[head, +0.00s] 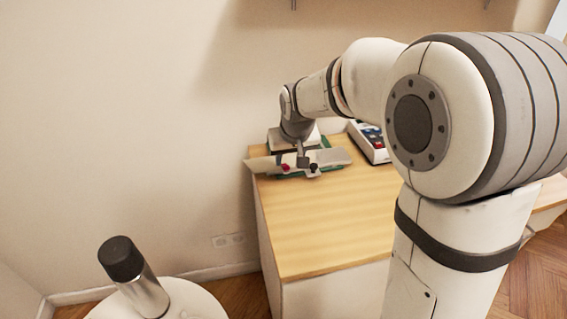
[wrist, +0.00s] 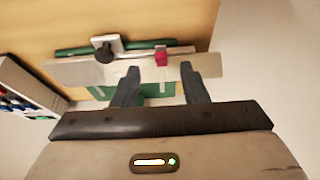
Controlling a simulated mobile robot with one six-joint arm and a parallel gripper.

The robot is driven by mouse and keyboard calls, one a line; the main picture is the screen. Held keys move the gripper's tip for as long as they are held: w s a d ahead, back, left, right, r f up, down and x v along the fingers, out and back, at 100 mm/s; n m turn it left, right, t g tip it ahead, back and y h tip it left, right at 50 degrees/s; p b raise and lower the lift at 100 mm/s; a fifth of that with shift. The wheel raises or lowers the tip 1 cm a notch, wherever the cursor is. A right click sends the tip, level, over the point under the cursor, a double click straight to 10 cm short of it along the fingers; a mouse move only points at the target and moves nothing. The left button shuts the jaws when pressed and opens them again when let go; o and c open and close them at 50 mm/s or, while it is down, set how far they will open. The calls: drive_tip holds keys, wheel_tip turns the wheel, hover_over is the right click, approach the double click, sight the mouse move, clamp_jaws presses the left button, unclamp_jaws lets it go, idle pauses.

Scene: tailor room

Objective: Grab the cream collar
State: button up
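A long pale strip that looks like the cream collar (wrist: 207,65) lies across a green mat (wrist: 97,91) near the table's far edge. Its cream end also shows in the head view (head: 262,164), at the left. My gripper (wrist: 158,68) points at the strip with its fingers spread apart. Nothing shows held between them. In the head view my gripper (head: 303,157) is low over the same spot. The fingers partly cover the strip, and I cannot tell whether they touch it. The middle of the strip is hard to separate from the pale pieces around it.
A red item (wrist: 161,55) and a black knob (wrist: 103,50) on a pale plate sit close beside the strip. A white tray (head: 367,141) with coloured items stands to the right in the head view. The wooden tabletop (head: 320,225) in front is clear.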

sight(286, 165)
drive_tip(key=x, duration=0.4)
drive_tip(key=shift+w+a, duration=0.1)
drive_tip(key=shift+w, duration=0.1)
drive_tip(key=shift+c, duration=0.3)
clamp_jaws()
